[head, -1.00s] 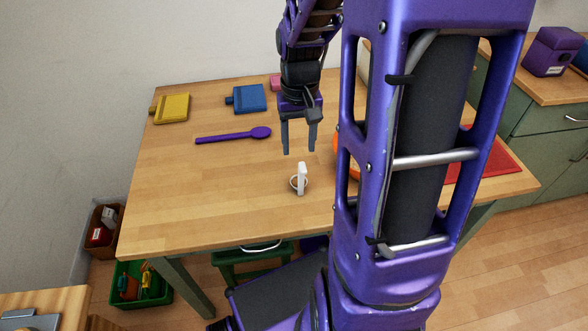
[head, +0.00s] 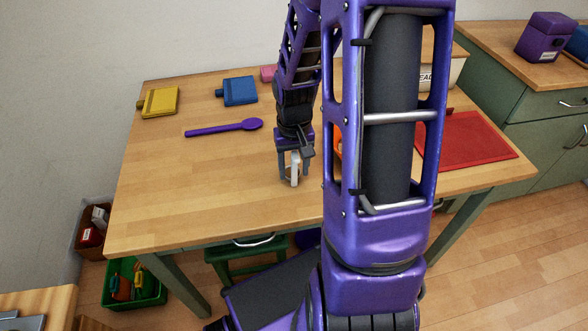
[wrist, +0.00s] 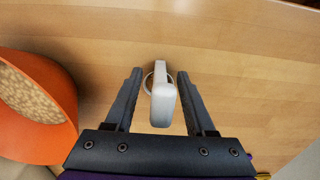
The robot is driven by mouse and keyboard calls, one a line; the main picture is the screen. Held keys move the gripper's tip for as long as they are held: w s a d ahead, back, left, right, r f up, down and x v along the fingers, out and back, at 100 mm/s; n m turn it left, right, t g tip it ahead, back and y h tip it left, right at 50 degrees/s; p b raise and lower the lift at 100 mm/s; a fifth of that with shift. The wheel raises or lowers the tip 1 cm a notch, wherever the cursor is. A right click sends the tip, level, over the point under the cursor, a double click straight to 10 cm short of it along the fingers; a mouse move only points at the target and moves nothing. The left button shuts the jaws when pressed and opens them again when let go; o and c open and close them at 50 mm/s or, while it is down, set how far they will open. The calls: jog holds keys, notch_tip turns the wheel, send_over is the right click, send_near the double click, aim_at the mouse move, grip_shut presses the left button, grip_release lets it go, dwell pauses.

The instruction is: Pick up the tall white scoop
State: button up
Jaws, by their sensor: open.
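The tall white scoop (head: 294,170) stands upright on the wooden table in the head view, partly hidden by my gripper. In the wrist view the scoop (wrist: 162,100) shows from above, with a thin round rim at its base. My gripper (head: 295,178) is lowered over it, with one finger on each side. In the wrist view my gripper (wrist: 160,80) is open, and a gap shows between the scoop and each finger.
An orange bowl (wrist: 62,75) with tan contents stands close left in the wrist view. On the table (head: 150,210) lie a purple spoon (head: 225,128), a yellow board (head: 160,102), a blue board (head: 240,91) and a red mat (head: 465,140). The table's front left is clear.

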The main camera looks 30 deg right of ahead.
grip_shut()
dwell(1.4)
